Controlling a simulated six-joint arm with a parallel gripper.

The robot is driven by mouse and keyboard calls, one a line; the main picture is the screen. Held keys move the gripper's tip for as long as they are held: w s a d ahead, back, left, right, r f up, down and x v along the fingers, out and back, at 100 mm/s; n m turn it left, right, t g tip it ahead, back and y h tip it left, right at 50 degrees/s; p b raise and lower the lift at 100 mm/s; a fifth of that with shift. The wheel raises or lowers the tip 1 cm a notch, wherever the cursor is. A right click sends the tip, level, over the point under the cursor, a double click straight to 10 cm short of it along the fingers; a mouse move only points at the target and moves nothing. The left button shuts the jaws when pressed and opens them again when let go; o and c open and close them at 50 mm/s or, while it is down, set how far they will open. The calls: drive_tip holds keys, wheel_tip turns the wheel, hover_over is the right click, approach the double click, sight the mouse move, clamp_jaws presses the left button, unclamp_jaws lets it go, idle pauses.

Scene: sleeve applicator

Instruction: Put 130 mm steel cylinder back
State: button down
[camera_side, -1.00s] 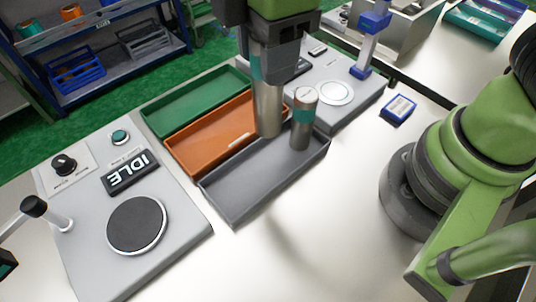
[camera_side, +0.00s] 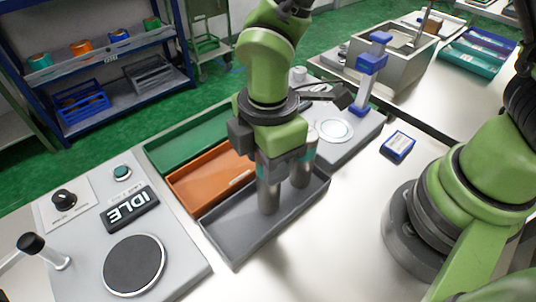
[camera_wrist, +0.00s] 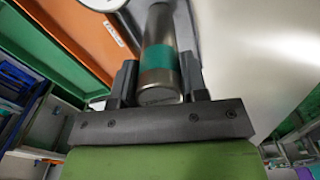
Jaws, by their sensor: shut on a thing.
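My gripper (camera_side: 283,160) is shut on a steel cylinder (camera_side: 268,192) with a teal band, upright, its lower end inside the grey tray (camera_side: 232,252). I cannot tell whether it touches the tray floor. In the wrist view the held cylinder (camera_wrist: 158,28) sits between the two fingers, its teal band and end face showing. A second steel cylinder (camera_side: 302,170) stands just to the right and behind in the grey tray, its upper part partly hidden by my gripper.
An orange tray (camera_side: 205,190) and a green tray (camera_side: 185,142) lie behind the grey one. A panel with an IDLE display (camera_side: 130,210) and round black pad (camera_side: 134,265) is left. A blue-clamped stand (camera_side: 372,62) and a blue box (camera_side: 398,145) are right.

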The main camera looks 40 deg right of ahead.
drive_tip(key=shift+f, duration=0.2)
drive_tip(key=c, duration=0.6)
unclamp_jaws()
drive_tip(key=shift+c, duration=0.2)
drive_tip(key=shift+r, duration=0.15)
